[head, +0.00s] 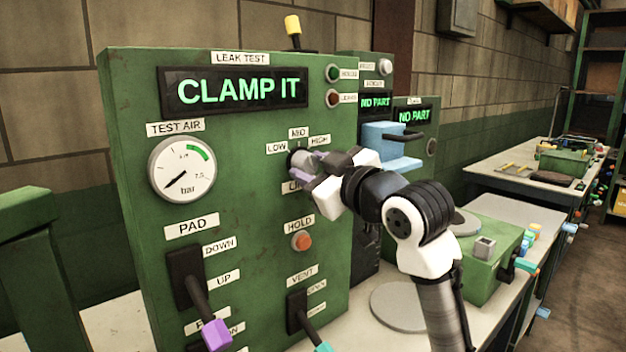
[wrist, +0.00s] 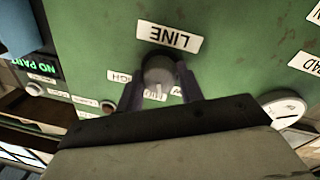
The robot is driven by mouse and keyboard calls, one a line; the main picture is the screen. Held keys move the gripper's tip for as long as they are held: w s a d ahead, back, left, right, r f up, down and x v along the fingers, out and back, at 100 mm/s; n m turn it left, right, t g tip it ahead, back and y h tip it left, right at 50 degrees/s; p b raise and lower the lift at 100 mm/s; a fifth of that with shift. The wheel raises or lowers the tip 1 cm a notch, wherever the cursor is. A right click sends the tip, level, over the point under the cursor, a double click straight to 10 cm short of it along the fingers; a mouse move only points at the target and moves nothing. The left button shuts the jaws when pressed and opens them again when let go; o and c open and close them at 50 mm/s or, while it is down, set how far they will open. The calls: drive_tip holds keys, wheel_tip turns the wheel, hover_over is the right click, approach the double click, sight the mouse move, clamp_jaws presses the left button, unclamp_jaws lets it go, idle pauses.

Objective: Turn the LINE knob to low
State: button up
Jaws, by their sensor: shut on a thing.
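The LINE knob (wrist: 158,70) is a round grey knob on the green leak-test panel (head: 235,235). In the wrist view it sits between the two purple fingers of my gripper (wrist: 159,78), which are shut on its sides. The LINE label (wrist: 168,37) shows upside down beside it there. In the head view my gripper (head: 305,168) reaches the knob from the right and hides most of it. The LOW label (head: 277,149), MID label (head: 298,133) and HIGH label (head: 319,140) stand around the knob.
A display (head: 240,90) reads CLAMP IT. A test air gauge (head: 182,169) is at the left. The orange HOLD button (head: 302,241) is below the knob; the purple-tipped PAD lever (head: 213,330) and teal-tipped VENT lever (head: 322,347) stick out lower down.

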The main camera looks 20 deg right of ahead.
drive_tip(key=n+b, duration=0.3)
drive_tip(key=n, duration=0.2)
drive_tip(key=shift+n+y, duration=0.3)
idle(0.4)
drive_tip(key=o, duration=1)
drive_tip(key=b+v, duration=0.2)
drive_tip(key=v, duration=0.5)
drive_tip(key=b+v, duration=0.1)
drive_tip(key=v, duration=0.5)
drive_tip(key=shift+s+d+f+b, duration=0.1)
drive_tip(key=shift+s+f+b, duration=0.1)
drive_tip(key=shift+s+b, duration=0.2)
